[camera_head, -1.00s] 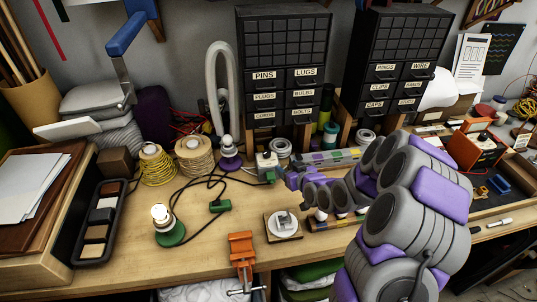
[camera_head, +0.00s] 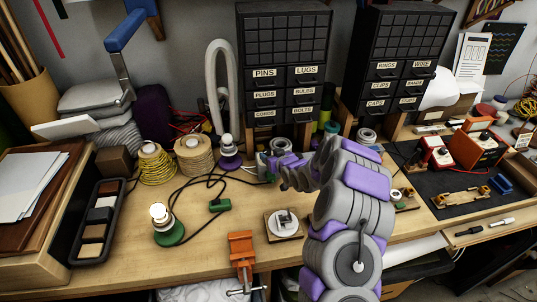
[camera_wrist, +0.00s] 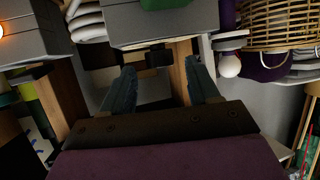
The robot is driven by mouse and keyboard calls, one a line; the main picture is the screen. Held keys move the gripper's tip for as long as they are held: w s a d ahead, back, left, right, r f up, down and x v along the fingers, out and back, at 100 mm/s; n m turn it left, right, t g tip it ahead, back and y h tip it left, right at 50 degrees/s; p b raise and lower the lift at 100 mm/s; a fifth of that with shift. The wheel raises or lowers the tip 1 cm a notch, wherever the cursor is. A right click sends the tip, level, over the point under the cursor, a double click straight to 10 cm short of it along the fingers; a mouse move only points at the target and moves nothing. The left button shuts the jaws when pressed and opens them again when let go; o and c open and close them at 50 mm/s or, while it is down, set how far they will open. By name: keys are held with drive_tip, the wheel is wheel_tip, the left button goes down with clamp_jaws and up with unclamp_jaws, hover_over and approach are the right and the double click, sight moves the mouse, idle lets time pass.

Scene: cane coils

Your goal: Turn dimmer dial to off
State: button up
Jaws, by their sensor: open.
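My gripper (camera_head: 266,166) is at the back middle of the bench in the head view, beside a small pale box that it largely covers. In the wrist view my gripper (camera_wrist: 162,88) has its two teal fingers spread, with nothing between them. A grey box with a green part (camera_wrist: 150,28) shows just past the fingertips there. I cannot tell which thing is the dimmer dial. A round white fitting with a grey piece (camera_head: 284,221) sits on a square wooden plate near the front. A green in-line piece (camera_head: 219,205) lies on the black cord.
A bulb on a green base (camera_head: 166,228) stands left. A bulb on a purple base (camera_head: 229,155) stands just left of my gripper. Black drawer cabinets (camera_head: 285,70) rise behind. An orange clamp (camera_head: 241,250) is at the front edge. Bare wood lies between.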

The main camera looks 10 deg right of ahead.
sight(267, 154)
drive_tip(key=shift+x, duration=1.45)
drive_tip(key=c, duration=1)
drive_tip(key=shift+c, duration=0.2)
